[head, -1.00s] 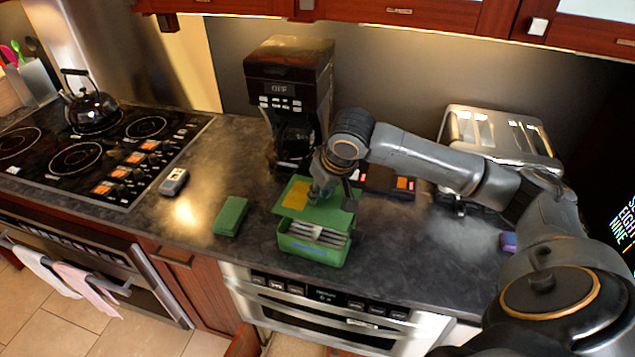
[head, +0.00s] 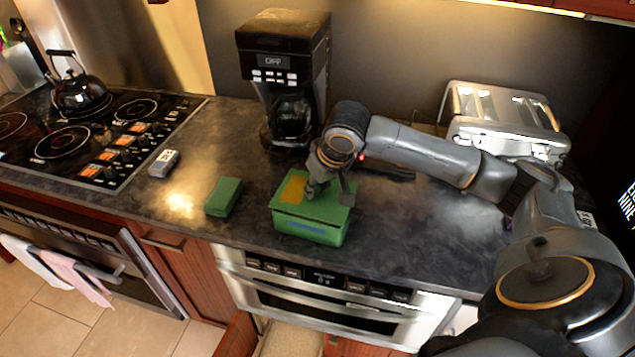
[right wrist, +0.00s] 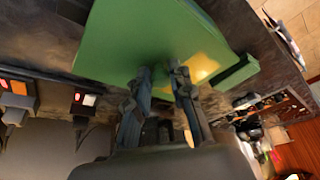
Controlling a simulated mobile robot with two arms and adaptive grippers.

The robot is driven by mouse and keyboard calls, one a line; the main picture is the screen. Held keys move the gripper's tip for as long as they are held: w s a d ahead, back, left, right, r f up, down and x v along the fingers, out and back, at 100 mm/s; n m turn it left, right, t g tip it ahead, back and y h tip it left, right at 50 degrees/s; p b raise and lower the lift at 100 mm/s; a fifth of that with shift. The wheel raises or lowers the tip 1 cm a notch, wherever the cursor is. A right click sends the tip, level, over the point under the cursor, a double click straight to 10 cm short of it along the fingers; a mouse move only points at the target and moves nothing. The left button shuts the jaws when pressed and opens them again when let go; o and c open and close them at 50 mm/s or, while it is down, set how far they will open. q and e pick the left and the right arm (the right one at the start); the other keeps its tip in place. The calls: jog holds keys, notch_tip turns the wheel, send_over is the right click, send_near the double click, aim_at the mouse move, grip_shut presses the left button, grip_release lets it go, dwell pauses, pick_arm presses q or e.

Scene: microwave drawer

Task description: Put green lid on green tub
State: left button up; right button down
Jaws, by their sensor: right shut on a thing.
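The green tub (head: 312,233) stands on the dark counter near its front edge. The green lid (head: 300,207), with a yellow patch, lies over the tub's top and hides its inside. It looks roughly level and lined up with the rim; whether it touches all round I cannot tell. My right gripper (head: 318,193) is above the lid and shut on it. In the right wrist view the lid (right wrist: 140,45) fills the upper middle, with the fingers (right wrist: 165,78) at its surface; the tub is hidden there. My left gripper is not in view.
A green block (head: 224,197) lies left of the tub, and a small grey device (head: 164,163) lies farther left. A coffee maker (head: 287,75) stands behind, a toaster (head: 505,120) at the back right. The stovetop (head: 85,135) is at left. The counter between is mostly clear.

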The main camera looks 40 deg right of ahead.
jog(key=shift+p, duration=1.15)
dwell(1.1)
jog(key=shift+f+p, duration=0.35)
jog(key=shift+p, duration=0.1)
dwell(0.8)
jog(key=shift+p, duration=0.55)
dwell(0.4)
jog(key=c, duration=1.1)
grip_release()
jog(key=shift+o, duration=0.4)
jog(key=o, duration=0.4)
